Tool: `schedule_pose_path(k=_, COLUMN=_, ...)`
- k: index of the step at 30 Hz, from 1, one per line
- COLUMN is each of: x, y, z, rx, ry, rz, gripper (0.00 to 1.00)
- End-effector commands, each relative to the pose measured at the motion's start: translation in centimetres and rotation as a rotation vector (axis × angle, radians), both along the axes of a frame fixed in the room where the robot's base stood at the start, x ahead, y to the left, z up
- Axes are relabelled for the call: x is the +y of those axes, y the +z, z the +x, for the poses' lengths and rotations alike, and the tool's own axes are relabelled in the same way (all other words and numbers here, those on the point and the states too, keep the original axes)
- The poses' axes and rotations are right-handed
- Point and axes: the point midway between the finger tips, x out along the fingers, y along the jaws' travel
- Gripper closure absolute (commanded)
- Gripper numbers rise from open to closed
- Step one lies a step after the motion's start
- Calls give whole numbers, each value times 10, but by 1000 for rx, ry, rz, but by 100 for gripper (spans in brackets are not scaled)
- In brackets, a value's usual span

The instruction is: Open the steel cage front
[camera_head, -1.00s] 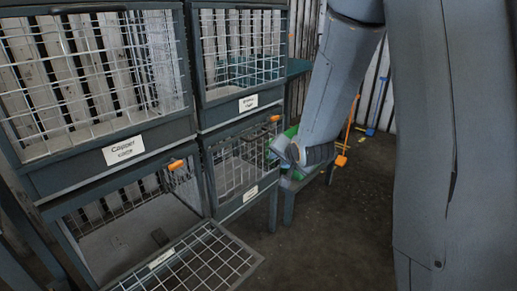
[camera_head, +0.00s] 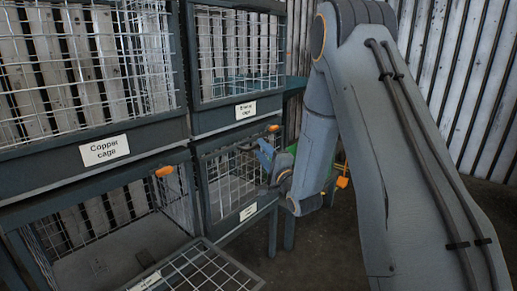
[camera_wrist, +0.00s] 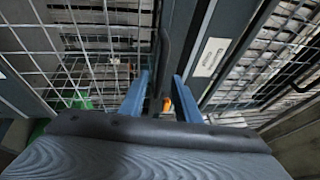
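Several mesh-fronted cages stand in two rows in the head view. The lower-right cage front (camera_head: 232,184) looks shut, with an orange latch (camera_head: 273,128) at its top edge and a white label (camera_head: 248,212) too small to read. The lower-left cage front (camera_head: 200,271) is dropped open; its label is unreadable too. I cannot tell which is the steel one. My gripper (camera_head: 262,160) is at the lower-right front's right side. In the wrist view its two blue fingers (camera_wrist: 160,78) are apart, with a small orange piece (camera_wrist: 167,103) seen between them. Contact is unclear.
The upper cages are labelled Copper cage (camera_head: 105,150) and, less clearly, Brass cage (camera_head: 245,110). The dropped front juts out over the floor. A green object (camera_head: 284,163) lies behind my gripper.

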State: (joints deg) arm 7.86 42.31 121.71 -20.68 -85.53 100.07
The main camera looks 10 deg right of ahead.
Motion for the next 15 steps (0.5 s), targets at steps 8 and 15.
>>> schedule_pose_path(k=8, x=7, y=5, z=29, rx=1, ry=1, rz=0, gripper=70)
schedule_pose_path(k=15, x=8, y=6, z=33, rx=1, ry=0, rz=0, gripper=70)
